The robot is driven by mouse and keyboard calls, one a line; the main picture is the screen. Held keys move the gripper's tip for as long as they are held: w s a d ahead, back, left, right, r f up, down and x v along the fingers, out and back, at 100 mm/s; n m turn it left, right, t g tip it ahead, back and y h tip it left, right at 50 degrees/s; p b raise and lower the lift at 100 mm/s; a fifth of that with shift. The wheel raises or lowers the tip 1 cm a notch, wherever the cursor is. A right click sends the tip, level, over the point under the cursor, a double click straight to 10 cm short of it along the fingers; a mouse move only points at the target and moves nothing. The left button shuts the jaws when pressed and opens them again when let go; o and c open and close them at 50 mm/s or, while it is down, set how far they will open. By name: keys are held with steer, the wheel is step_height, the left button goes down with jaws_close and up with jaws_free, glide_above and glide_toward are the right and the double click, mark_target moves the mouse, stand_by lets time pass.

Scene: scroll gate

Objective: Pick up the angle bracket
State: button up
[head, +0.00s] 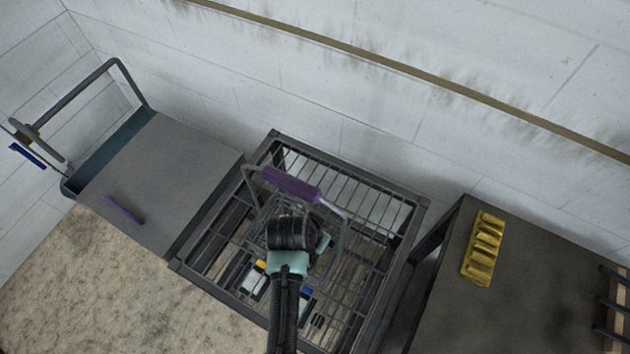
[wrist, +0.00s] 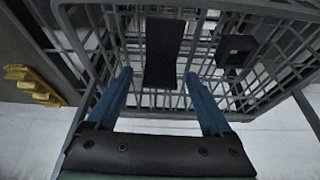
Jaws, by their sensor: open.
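My gripper (wrist: 158,75) is open, its two blue fingers apart over a grey wire basket (wrist: 88,65). A dark flat piece (wrist: 163,45) shows between and beyond the fingertips, inside the basket. A smaller dark piece (wrist: 237,50) is to its right. I cannot tell for sure whether either is the angle bracket. No contact with the fingers is visible. In the head view my arm's end (head: 290,235) is over the basket, and the fingertips are hidden beneath it.
The basket's purple handle (head: 291,185) stands up close beside my wrist. A dark slatted crate (head: 345,165) surrounds the basket area. A grey cart (head: 165,175) with a purple stick (head: 124,210) is left. A dark table (head: 530,270) with a yellow rack (head: 483,248) is right. A wall runs behind.

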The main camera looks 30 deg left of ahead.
jaws_close()
steer(key=shift+r, duration=0.1)
stand_by(0.4)
